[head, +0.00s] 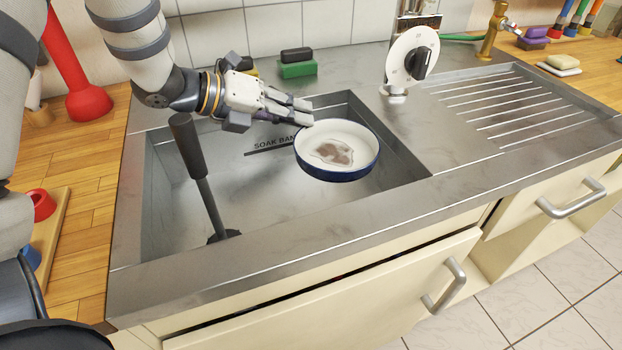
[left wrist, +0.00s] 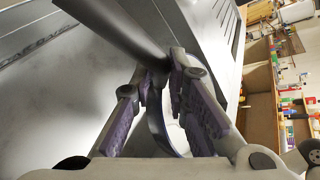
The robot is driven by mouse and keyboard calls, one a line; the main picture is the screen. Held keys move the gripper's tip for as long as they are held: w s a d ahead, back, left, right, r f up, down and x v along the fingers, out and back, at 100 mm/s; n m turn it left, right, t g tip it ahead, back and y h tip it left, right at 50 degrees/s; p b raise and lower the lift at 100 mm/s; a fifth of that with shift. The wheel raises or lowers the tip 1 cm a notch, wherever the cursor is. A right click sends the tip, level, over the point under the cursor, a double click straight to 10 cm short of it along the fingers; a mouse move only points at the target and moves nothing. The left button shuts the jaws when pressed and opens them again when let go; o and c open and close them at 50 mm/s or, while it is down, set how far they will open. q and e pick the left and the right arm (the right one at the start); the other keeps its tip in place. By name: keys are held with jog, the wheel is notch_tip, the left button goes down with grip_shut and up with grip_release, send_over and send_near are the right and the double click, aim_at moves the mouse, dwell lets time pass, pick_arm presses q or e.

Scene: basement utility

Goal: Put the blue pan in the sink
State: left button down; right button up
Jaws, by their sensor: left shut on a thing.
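The blue pan (head: 337,172) has a dark blue outside, a pale inside and a brown stain on its bottom. It is within the outline of the steel sink (head: 270,215), toward the right side of the basin. My left gripper (head: 310,113) reaches in from the left and is shut on the pan's far left rim. In the left wrist view, the curved pan wall (left wrist: 160,135) shows between the fingers of my left gripper (left wrist: 170,85). How far the pan is above the basin floor is hard to tell. My right gripper is not in view.
A dark-handled plunger-like tool (head: 198,165) stands in the basin left of the pan. Behind are a green-and-black sponge (head: 297,66) and a white dial (head: 411,60). The ribbed drainboard (head: 510,105) at right is clear.

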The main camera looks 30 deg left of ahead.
pick_arm(q)
notch_tip(320, 180, down, 13)
jog(key=shift+r+b, duration=0.1)
jog(key=shift+b, duration=1.15)
jog(key=shift+r, duration=0.1)
jog(key=c, duration=1.6)
grip_release()
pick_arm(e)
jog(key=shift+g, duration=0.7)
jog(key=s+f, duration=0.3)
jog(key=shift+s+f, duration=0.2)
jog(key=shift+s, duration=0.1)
pick_arm(q)
jog(key=shift+o, duration=0.2)
jog(key=p+v, duration=0.2)
jog(key=v, duration=1)
jog(key=shift+p, duration=0.3)
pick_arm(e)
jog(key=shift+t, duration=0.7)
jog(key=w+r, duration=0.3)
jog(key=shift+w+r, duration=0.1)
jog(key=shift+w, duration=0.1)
